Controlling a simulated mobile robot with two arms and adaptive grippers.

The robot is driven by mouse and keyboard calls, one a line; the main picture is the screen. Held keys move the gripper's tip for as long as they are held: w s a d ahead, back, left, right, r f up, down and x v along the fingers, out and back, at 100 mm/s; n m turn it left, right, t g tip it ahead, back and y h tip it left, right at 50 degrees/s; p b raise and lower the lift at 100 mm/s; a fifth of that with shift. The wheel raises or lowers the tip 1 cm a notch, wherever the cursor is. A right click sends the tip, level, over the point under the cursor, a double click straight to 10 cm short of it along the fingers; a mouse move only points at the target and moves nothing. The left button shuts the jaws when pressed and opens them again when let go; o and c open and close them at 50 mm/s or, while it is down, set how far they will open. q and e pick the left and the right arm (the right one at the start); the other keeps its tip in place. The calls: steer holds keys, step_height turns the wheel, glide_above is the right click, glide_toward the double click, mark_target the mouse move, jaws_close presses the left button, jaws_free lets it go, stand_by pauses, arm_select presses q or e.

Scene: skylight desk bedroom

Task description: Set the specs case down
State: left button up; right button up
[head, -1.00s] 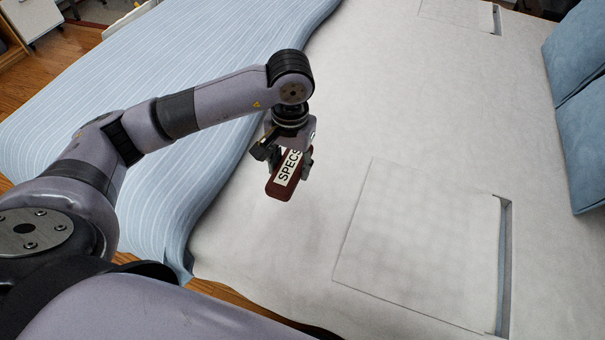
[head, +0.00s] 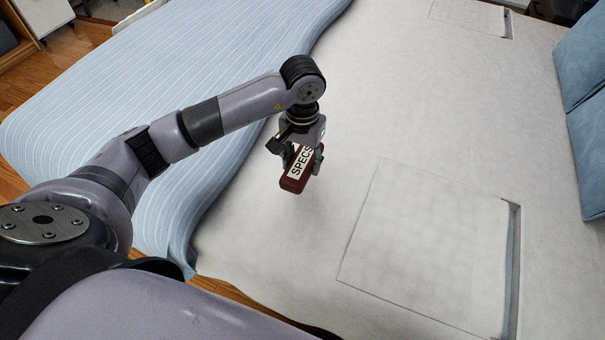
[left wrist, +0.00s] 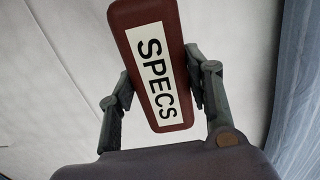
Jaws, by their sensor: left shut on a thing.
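The specs case (head: 293,184) is a dark red, narrow box with a white label reading SPECS. My left gripper (head: 303,160) is shut on it and holds it over the white bed sheet (head: 270,235). In the left wrist view the case (left wrist: 180,116) sits between the two fingers of the left gripper (left wrist: 160,88), label toward the camera. A faint shadow lies on the sheet below the case in the head view; the exact height of the gap is hard to tell. My right gripper is not in view.
A striped blue blanket (head: 170,85) lies folded back on the left of the bed. A pale square panel (head: 425,250) with a dark slot lies at the right front. Blue pillows (head: 590,125) are at the right edge. The sheet around the case is clear.

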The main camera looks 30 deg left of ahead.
arm_select(q)
steer(key=shift+f, duration=3.05)
steer(key=shift+f, duration=0.2)
steer(key=o, duration=1.2)
steer(key=shift+r, duration=0.1)
